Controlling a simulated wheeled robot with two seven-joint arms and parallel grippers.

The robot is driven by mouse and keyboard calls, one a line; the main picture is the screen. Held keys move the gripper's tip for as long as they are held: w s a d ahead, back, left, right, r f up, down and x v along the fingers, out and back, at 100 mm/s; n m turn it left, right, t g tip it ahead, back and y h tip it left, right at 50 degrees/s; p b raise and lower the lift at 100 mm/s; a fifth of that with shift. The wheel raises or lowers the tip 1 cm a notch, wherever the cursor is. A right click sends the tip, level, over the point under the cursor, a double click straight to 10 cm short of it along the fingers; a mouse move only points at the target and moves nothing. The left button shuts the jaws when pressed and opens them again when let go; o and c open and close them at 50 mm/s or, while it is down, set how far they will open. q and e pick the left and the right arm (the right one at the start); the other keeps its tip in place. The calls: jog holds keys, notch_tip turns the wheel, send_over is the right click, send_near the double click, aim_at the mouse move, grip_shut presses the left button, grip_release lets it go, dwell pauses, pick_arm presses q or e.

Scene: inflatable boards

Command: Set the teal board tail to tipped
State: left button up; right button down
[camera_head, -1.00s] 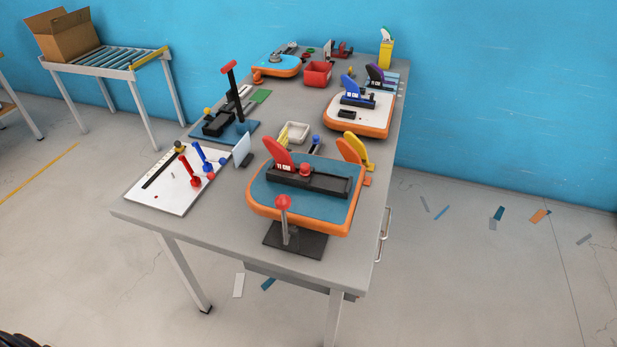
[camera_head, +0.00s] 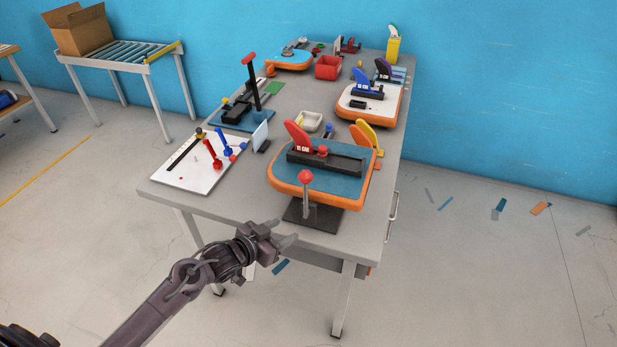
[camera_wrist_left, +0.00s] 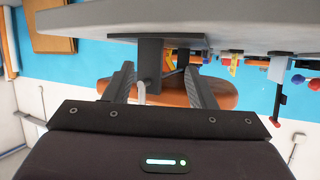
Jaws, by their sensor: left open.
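The teal board (camera_head: 339,187) has a teal top and an orange rim and lies on the near end of the table. A black rail (camera_head: 345,163), a red fin (camera_head: 297,136) and a red knob sit on it. At its near edge, a grey lever with a red ball (camera_head: 306,177) stands nearly upright on a black plate (camera_head: 326,221). My left gripper (camera_head: 288,233) is open and empty, just off the table's front edge, near and below that plate. In the left wrist view the board's orange rim (camera_wrist_left: 182,98) shows beyond my open fingers. My right gripper is out of view.
The grey table (camera_head: 242,203) carries a white panel with red and blue levers (camera_head: 192,170) at left, a blue-based tall lever (camera_head: 249,72), and a white-topped board (camera_head: 384,111) farther back. Yellow and orange fins (camera_head: 368,135) stand close behind the teal board. Floor in front is mostly clear.

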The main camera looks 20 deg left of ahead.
aim_at(300, 177)
pick_arm(q)
jog(key=r+m+h, duration=0.1)
jog(key=r+h, duration=0.1)
jog(key=r, duration=0.3)
jog(key=w+d+r+m+h, duration=0.1)
jog(key=r+m+h, duration=0.1)
jog(key=r, duration=0.4)
jog(key=w+r+m+h, duration=0.1)
jog(key=r+h, duration=0.3)
jog(key=r, duration=0.1)
jog(key=shift+w+d+r+p, duration=0.15)
jog(key=shift+d+p, duration=0.15)
jog(key=shift+p, duration=0.1)
jog(key=p+x, duration=0.2)
jog(key=x, duration=0.4)
jog(key=shift+w+d+f, duration=0.2)
jog(key=shift+w+f, duration=0.1)
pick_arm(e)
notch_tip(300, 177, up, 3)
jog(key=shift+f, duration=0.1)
pick_arm(q)
grip_shut()
